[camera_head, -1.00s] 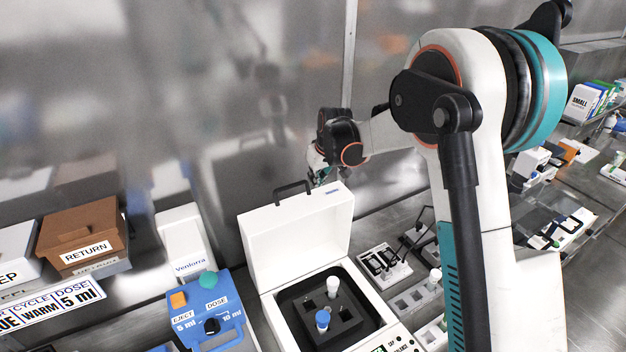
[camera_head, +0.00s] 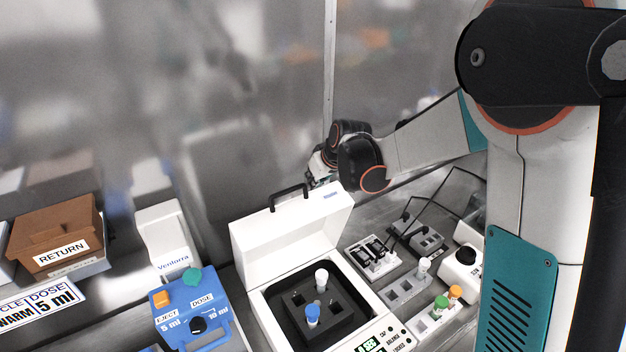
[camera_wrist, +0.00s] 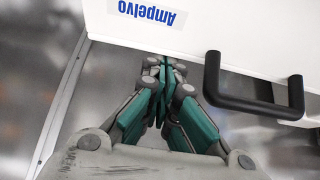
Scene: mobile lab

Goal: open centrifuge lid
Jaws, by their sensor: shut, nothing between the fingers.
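The white centrifuge (camera_head: 262,305) stands with its lid (camera_head: 285,238) raised upright, and its dark rotor chamber (camera_head: 335,325) is exposed. A blue-capped tube (camera_head: 312,314) and a white-capped tube (camera_head: 321,279) sit in the rotor. The black lid handle (camera_head: 288,194) is on the lid's upper edge; it also shows in the wrist view (camera_wrist: 255,102). My gripper (camera_head: 314,182) is behind the top of the lid, right of the handle. In the wrist view my gripper (camera_wrist: 168,66) has its fingers together, close to the lid's white edge and apart from the handle.
A blue dosing device (camera_head: 195,318) stands left of the centrifuge. A brown RETURN box (camera_head: 58,240) is further left. Racks with capped tubes (camera_head: 432,312) and a small white device (camera_head: 462,272) stand to the right. A metal wall is behind.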

